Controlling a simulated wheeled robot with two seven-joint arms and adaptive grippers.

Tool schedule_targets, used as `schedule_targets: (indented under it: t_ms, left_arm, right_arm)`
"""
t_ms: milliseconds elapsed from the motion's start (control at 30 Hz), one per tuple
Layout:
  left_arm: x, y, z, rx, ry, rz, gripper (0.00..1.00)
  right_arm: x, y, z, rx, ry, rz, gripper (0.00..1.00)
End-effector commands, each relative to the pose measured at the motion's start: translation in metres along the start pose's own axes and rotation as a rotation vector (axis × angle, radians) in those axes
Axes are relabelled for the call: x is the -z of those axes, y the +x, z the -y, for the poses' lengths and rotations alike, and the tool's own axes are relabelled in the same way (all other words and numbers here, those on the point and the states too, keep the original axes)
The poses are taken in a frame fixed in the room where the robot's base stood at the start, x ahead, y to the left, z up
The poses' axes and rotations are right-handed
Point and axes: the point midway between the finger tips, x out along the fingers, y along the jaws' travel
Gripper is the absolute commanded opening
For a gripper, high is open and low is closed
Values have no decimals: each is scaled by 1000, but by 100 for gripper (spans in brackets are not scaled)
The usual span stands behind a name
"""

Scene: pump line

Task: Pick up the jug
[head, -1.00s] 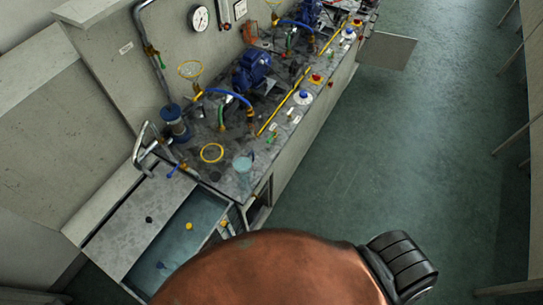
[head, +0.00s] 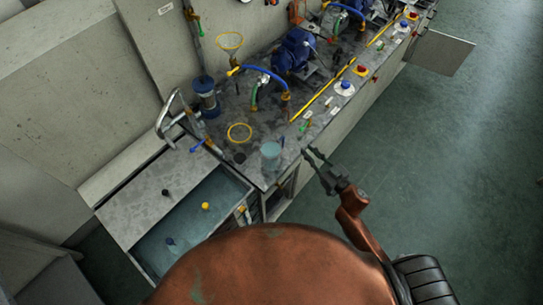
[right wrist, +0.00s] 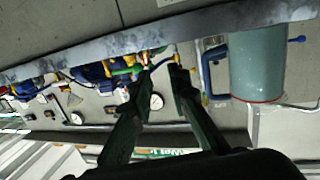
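The jug (head: 271,156) is a pale teal cylinder standing upright on the near corner of the grey bench, beside the sink. In the right wrist view, which is upside down, the jug (right wrist: 257,65) shows large at the right with its blue handle (right wrist: 210,72) on the side toward my fingers. My right gripper (head: 310,153) is to the right of the jug, just off the bench's front edge, apart from it. Its two fingers (right wrist: 161,70) are parted with nothing between them. My left gripper is not in view.
A sink (head: 190,223) with small coloured knobs lies left of the jug. A yellow ring (head: 239,132) lies behind it. Pumps (head: 298,48), hoses and buttons line the bench further back. An open cabinet door (head: 445,51) juts into the aisle. The green floor (head: 450,150) is clear.

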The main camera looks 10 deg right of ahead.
Motion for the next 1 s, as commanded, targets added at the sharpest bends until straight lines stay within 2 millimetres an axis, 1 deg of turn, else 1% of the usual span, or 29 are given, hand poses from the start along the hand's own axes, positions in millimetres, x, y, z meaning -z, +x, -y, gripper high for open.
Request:
schedule_targets:
  t_ms: [33,67,200,300,367,467,600,767,900,1000]
  left_arm:
    - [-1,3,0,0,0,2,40]
    - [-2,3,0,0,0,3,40]
    - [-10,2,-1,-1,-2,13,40]
    - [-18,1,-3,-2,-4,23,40]
    - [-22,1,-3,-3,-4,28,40]
    - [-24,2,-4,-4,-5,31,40]
    - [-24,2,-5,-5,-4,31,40]
    - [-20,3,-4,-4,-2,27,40]
    - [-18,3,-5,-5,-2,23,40]
    - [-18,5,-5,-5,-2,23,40]
  right_arm:
    - [15,4,11,50,-7,-34,17]
    - [18,5,17,76,-7,-44,17]
    - [19,7,34,171,1,-62,17]
    - [18,8,42,220,6,-68,17]
    - [18,9,46,238,8,-69,17]
    - [19,17,50,249,11,-72,17]
    - [19,31,54,247,10,-70,17]
    - [22,42,58,247,11,-71,17]
    - [27,61,65,247,11,-71,17]
    - [27,75,68,246,10,-70,17]
